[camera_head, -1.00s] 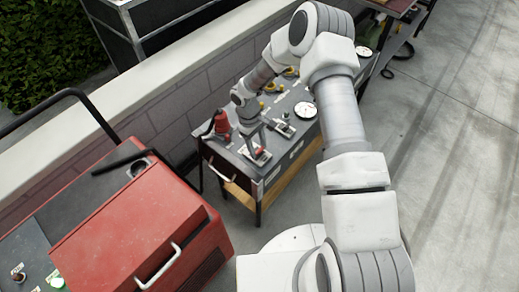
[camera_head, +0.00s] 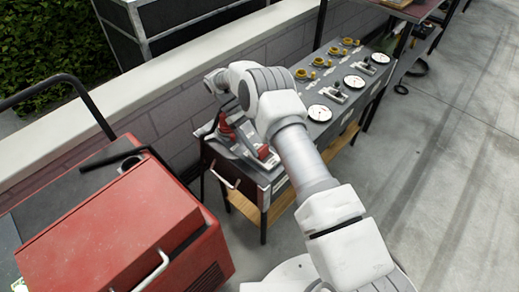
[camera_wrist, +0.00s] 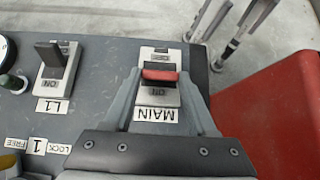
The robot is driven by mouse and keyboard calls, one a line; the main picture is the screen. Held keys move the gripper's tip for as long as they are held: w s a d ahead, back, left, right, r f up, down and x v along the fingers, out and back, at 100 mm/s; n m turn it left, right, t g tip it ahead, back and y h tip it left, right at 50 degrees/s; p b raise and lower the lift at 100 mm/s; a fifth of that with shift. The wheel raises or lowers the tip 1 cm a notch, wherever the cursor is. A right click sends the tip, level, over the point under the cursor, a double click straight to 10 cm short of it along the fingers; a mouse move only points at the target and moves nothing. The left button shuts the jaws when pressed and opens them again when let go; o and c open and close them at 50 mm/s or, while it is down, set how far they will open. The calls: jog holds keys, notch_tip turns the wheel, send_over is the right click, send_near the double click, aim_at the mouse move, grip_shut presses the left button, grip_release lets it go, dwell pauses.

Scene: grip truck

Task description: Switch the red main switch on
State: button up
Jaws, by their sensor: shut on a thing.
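The red main switch handle (camera_wrist: 159,75) stands on a pale plate marked MAIN on the dark grey panel (camera_wrist: 98,90) in the wrist view. An upside-down ON label shows just below the handle, and another label is partly visible above it. My gripper (camera_wrist: 159,77) has one finger on each side of the handle and is shut on it. I cannot tell for sure which position the switch is in. In the head view my arm hides most of my gripper at the near end of the panel table (camera_head: 218,158).
A black-handled L1 switch (camera_wrist: 52,58) is left of the main switch in the wrist view. A red machine (camera_head: 120,230) is at lower left. Several gauges and yellow knobs line the panel. Open floor (camera_head: 450,170) lies right.

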jog(key=shift+f, duration=0.1)
dwell(0.3)
jog(key=o, duration=1.4)
jog(key=shift+c, duration=0.2)
jog(key=r, duration=0.3)
jog(key=r+p, duration=0.1)
jog(key=r, duration=0.1)
jog(key=shift+d, duration=0.3)
jog(key=s+d+r+p, duration=0.2)
jog(key=d+r, duration=0.4)
jog(key=d, duration=0.4)
jog(key=shift+s+d, duration=0.25)
jog(key=shift+s, duration=0.45)
